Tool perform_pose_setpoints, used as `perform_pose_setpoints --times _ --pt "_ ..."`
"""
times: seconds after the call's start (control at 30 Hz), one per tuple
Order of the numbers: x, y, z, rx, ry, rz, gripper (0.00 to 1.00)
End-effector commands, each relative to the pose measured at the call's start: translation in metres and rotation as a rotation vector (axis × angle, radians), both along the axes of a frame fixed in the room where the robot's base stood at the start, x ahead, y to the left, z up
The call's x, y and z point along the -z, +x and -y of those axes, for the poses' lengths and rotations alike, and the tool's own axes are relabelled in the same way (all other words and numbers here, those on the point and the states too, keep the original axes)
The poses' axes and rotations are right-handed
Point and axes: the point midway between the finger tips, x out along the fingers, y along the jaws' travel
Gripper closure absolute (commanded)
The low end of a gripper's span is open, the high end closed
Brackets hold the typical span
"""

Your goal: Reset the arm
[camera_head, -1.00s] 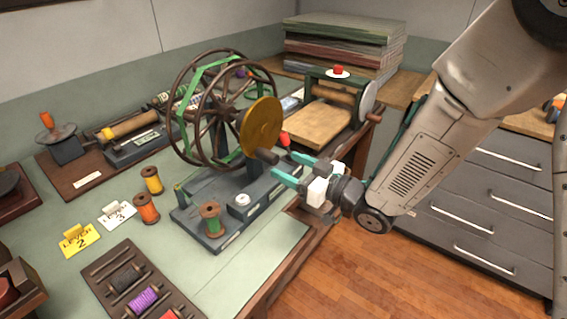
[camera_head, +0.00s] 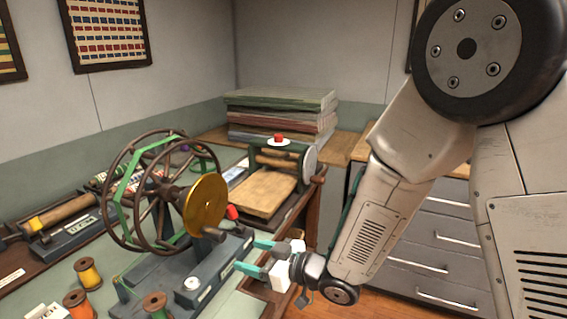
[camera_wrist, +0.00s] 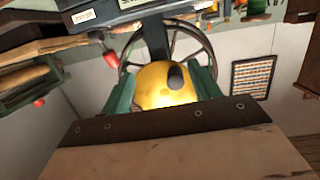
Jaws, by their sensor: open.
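My gripper (camera_head: 254,257) has two teal fingers that are spread apart with nothing between them. In the head view it is at the front edge of the table, right of the winding wheel's grey base (camera_head: 160,295) and below the brass disc (camera_head: 205,205). The dark crank handle (camera_head: 214,234) on the disc is just left of and above the fingertips, apart from them as far as I can tell. In the wrist view the yellow disc (camera_wrist: 160,84) and dark handle (camera_wrist: 176,77) show between the two fingers. My arm reaches in from the right.
The spoked wheel (camera_head: 130,205) stands behind the disc. A wooden press board (camera_head: 262,194) and stacked sheets (camera_head: 280,120) are behind the gripper. Thread spools (camera_head: 87,273) stand at the lower left. Grey drawers (camera_head: 440,235) are right, behind my arm.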

Motion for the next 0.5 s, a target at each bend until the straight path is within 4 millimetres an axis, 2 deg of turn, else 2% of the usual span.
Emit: perform_pose_setpoints --times 0.03,0.1,0.2,0.37,0.5 --pt "0.020 0.003 0.008 0.036 -0.088 -0.039 0.38" --pt "0.043 0.008 0.025 0.097 -0.225 -0.096 0.38" --pt "0.058 0.014 0.060 0.203 -0.409 -0.176 0.38" --pt "0.055 0.012 0.132 0.386 -0.653 -0.328 0.38" --pt "0.033 -0.012 0.199 0.543 -0.816 -0.501 0.38"
